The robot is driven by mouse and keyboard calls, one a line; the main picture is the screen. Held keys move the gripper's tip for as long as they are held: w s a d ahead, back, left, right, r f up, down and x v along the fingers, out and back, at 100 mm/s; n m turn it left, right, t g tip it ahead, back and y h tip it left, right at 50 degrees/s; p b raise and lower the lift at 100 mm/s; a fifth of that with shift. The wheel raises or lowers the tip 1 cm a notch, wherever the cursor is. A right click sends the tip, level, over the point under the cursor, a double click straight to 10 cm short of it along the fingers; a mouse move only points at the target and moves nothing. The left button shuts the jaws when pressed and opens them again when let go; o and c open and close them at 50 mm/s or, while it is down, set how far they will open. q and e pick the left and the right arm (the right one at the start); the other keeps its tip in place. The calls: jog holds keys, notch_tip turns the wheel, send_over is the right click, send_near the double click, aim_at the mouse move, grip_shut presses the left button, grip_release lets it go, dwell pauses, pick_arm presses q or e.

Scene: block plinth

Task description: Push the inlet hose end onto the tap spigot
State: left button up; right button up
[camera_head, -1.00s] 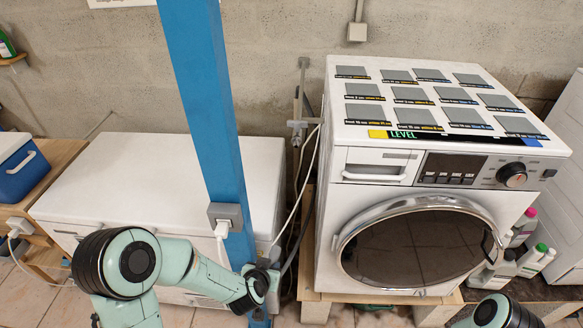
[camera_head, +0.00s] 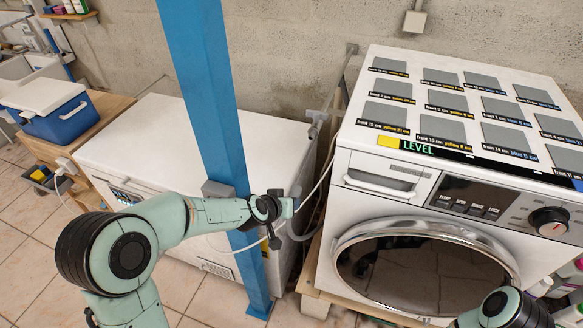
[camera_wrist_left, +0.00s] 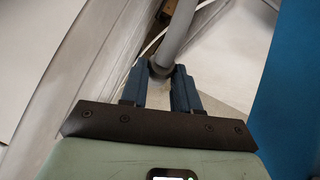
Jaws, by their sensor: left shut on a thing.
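Only a link of my right arm shows, at the lower right.
The blue post (camera_head: 205,95) stands close by my left arm. The washing machine (camera_head: 365,185) bounds the gap on the right, the white chest (camera_head: 130,140) on the left. A thin white hose (camera_head: 322,180) runs through the gap.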

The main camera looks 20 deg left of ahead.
pick_arm(q)
notch_tip(320, 180, up, 13)
jog(key=w+h, duration=0.2)
jog(key=h, duration=0.1)
send_over(296, 186)
jog(key=shift+d+f+p, duration=0.1)
jog(key=shift+p, duration=0.35)
pick_arm(e)
jog(key=shift+w+a+r, duration=0.1)
jog(key=shift+w+r, duration=0.4)
jog(key=shift+w, duration=0.15)
pick_arm(q)
jog(key=shift+s, duration=0.2)
pick_arm(e)
jog(key=shift+s, duration=0.2)
pick_arm(q)
jog(key=shift+w, duration=0.1)
pick_arm(e)
jog(key=shift+s+f, duration=0.15)
jog(key=shift+f, duration=0.05)
pick_arm(q)
jog(key=shift+w+p, duration=0.4)
jog(key=shift+w, duration=1.65)
pick_arm(e)
jog(key=shift+w+r, duration=0.75)
jog(key=shift+w, duration=0.2)
pick_arm(q)
jog(key=o, duration=1.6)
